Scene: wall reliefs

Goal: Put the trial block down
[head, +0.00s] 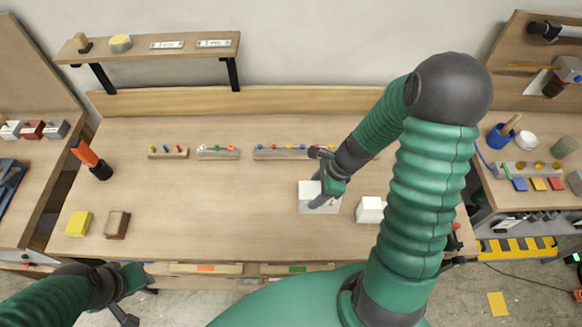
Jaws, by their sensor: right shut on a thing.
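My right gripper (319,197) reaches down over the middle right of the table and is shut on a white block (308,188), which I take to be the trial block. The gripper covers the block's right side. A pale flat patch (318,209) shows under or just in front of the block; I cannot tell whether the block touches it. A second white block (370,209) sits apart on the table to the right. My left gripper (127,298) hangs low at the front left, off the table, with nothing visible in it. I cannot tell its opening.
The wooden table (210,195) is clear left of the held block. Small racks with coloured pegs (218,152) stand along the back. A yellow block (78,223), a brown block (117,225) and an orange-black tool (90,160) are at the left. My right arm hides the table's right part.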

